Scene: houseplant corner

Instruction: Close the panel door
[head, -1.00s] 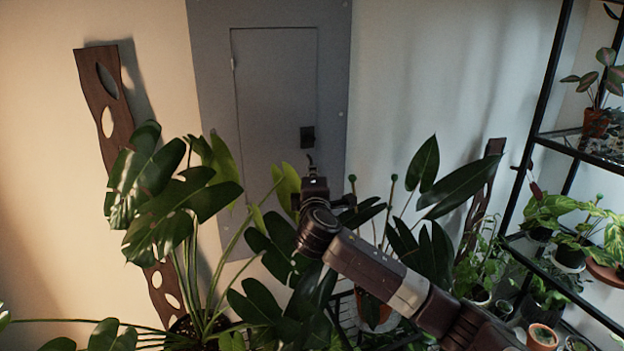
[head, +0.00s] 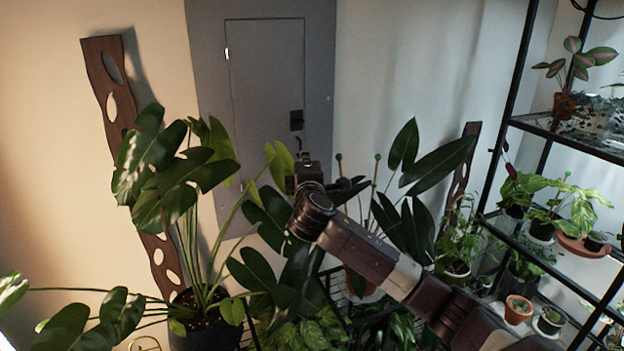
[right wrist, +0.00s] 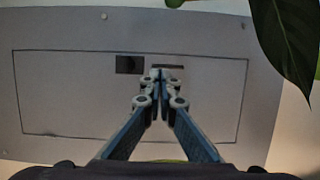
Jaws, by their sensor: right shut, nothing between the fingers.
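The grey panel door (head: 265,75) sits in a grey wall panel (head: 208,60) at the back. It looks flush with its frame, with a thin dark seam around it. A dark latch (head: 297,120) is at its right edge. My right gripper (head: 304,158) is in front of the panel, below the latch in the picture. In the right wrist view, its fingers (right wrist: 159,76) are shut and empty, pointing at the door (right wrist: 75,95) near the latch (right wrist: 130,65). I cannot tell whether the tips touch the door. My left gripper is not in view.
A large-leaved potted plant (head: 170,180) stands left of the panel. More foliage (head: 408,175) surrounds my right arm. A black shelf rack (head: 505,130) with several pots is on the right. A wooden strip (head: 108,90) with holes leans on the left wall.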

